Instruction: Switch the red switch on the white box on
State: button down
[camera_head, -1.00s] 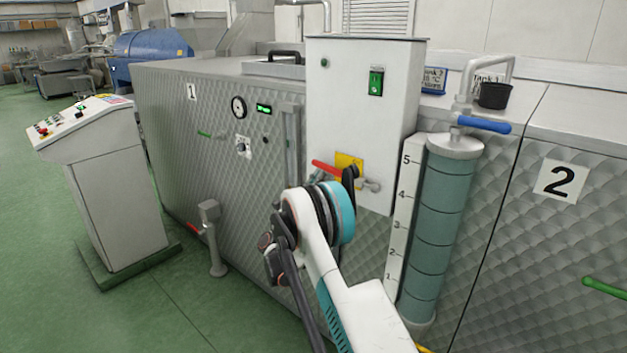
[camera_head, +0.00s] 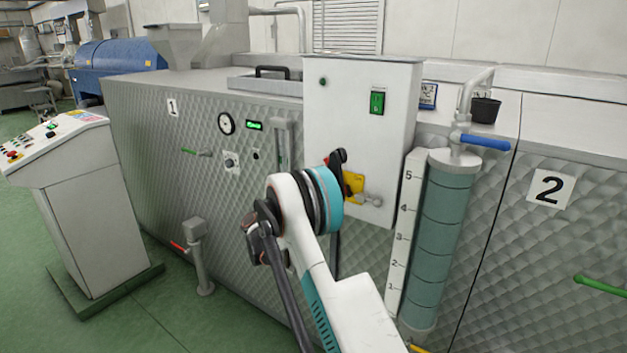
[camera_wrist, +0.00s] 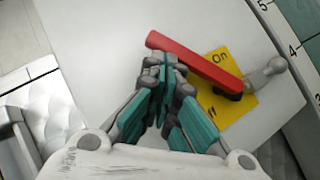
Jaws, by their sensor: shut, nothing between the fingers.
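The white box (camera_head: 340,95) hangs on the front of the quilted metal tank. Its red switch is a lever (camera_wrist: 205,64) on a yellow plate (camera_wrist: 238,103), which also shows in the head view (camera_head: 354,186). "On" is printed above the lever in the wrist view, and a partly hidden "ff" below it. The lever slants from upper left to a grey pivot fitting at right. My gripper (camera_wrist: 164,68) is shut and empty, its fingertips just below the lever's free end. I cannot tell whether they touch. In the head view my arm hides the lever.
A green rocker switch (camera_head: 377,102) sits higher on the box. A level cylinder (camera_head: 440,235) with a numbered scale (camera_head: 404,230) stands close at right, with a blue-handled valve (camera_head: 482,142) above. A control desk (camera_head: 85,200) stands at left. The green floor between is partly clear.

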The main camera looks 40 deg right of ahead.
jog(key=shift+s+d+r+p, duration=0.2)
jog(key=shift+s+d+r, duration=0.05)
jog(key=shift+s+r, duration=0.6)
jog(key=shift+s+d+r+p, duration=0.25)
jog(key=shift+s+r, duration=0.35)
jog(key=shift+r, duration=0.3)
